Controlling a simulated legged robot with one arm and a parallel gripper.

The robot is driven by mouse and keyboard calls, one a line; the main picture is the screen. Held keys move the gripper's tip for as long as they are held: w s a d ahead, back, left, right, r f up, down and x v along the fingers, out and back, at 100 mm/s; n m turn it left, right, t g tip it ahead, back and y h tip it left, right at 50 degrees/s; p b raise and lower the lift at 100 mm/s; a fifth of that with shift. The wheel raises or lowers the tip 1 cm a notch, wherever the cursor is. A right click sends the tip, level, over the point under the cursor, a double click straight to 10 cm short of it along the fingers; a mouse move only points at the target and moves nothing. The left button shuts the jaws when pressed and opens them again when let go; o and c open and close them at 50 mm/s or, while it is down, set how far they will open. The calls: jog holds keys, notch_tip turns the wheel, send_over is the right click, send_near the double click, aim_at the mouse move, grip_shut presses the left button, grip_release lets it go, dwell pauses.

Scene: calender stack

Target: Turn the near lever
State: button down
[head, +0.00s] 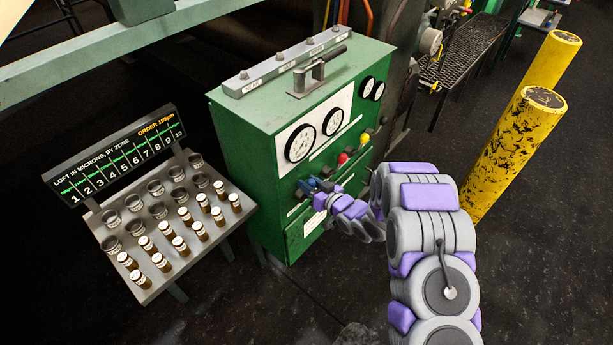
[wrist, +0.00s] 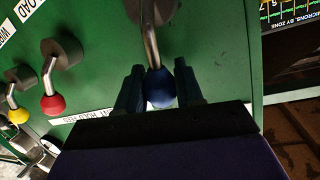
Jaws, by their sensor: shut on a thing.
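The lever with the blue ball knob (wrist: 160,90) hangs from its pivot on the green cabinet front in the wrist view. My gripper (wrist: 160,80) is shut on the blue knob, with one dark finger on each side of it. In the head view my gripper (head: 316,190) is at the lower left of the cabinet face and mostly covers this lever. A red-knobbed lever (wrist: 53,104) and a yellow-knobbed lever (wrist: 17,116) are to its left in the wrist view. The red knob (head: 342,158) also shows in the head view.
The green cabinet (head: 255,150) carries round gauges (head: 300,143) and a top handle (head: 318,72). A sloped rack of vials (head: 170,225) with a lit zone sign (head: 120,155) stands to the left. Yellow posts (head: 513,145) stand to the right. Dark floor lies between.

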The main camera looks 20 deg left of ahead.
jog(key=m+p, duration=0.1)
jog(key=w+m+g+p, duration=0.1)
jog(key=w+d+m+p, duration=0.1)
jog(key=p, duration=0.1)
jog(key=shift+w+f, duration=0.2)
jog(key=shift+f, duration=0.15)
jog(key=shift+w+d+f+m+g+p, duration=0.2)
jog(key=shift+w+f+m+g+p, duration=0.25)
jog(key=shift+m+p, duration=0.35)
jog(key=shift+s+f, duration=0.1)
jog(key=c, duration=0.8)
grip_release()
jog(key=v, duration=1.7)
jog(key=shift+d+f+b, duration=0.15)
jog(key=shift+d+b, duration=0.15)
jog(key=shift+b, duration=0.1)
